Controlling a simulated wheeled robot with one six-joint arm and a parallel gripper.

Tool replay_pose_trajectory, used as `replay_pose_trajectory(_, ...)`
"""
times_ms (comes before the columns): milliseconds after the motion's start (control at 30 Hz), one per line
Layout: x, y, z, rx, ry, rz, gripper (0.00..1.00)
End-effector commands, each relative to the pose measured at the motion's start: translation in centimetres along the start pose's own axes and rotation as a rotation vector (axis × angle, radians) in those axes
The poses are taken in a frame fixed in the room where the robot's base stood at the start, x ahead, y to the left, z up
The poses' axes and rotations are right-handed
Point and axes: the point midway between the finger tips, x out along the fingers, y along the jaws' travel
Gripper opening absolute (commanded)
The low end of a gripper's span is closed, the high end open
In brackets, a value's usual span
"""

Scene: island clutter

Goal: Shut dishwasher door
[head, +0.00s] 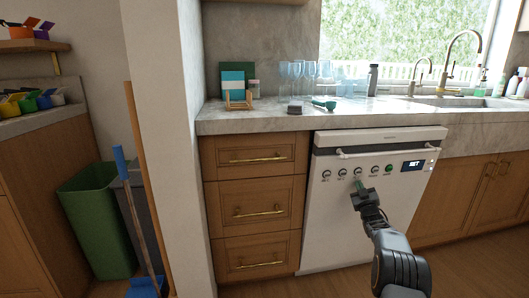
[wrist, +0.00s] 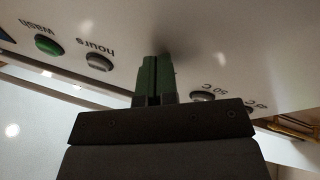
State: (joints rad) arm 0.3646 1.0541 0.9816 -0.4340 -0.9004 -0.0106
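The white dishwasher door (head: 335,215) stands upright under the counter in the head view. Whether it is fully flush at the top is not clear. Its bar handle (head: 390,150) runs across the upper part, above a row of knobs, a green button and a display. My gripper (head: 360,188) is in front of the control panel, just below the knobs. In the wrist view my gripper's green fingers (wrist: 154,78) are together with nothing between them, their tips at or very close to the white panel (wrist: 220,50). Exact contact cannot be told.
Wooden drawers (head: 256,205) stand left of the dishwasher and wooden cabinets (head: 485,195) right of it. Glasses (head: 310,75) and a green-handled brush (head: 324,104) are on the counter (head: 260,121). A green bin (head: 98,220) and a broom (head: 135,215) stand far left.

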Motion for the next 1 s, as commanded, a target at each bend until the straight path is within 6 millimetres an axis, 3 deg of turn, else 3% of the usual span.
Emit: replay_pose_trajectory(1000,1.6,0.1,-0.7,0.000,0.005,0.000,0.00)
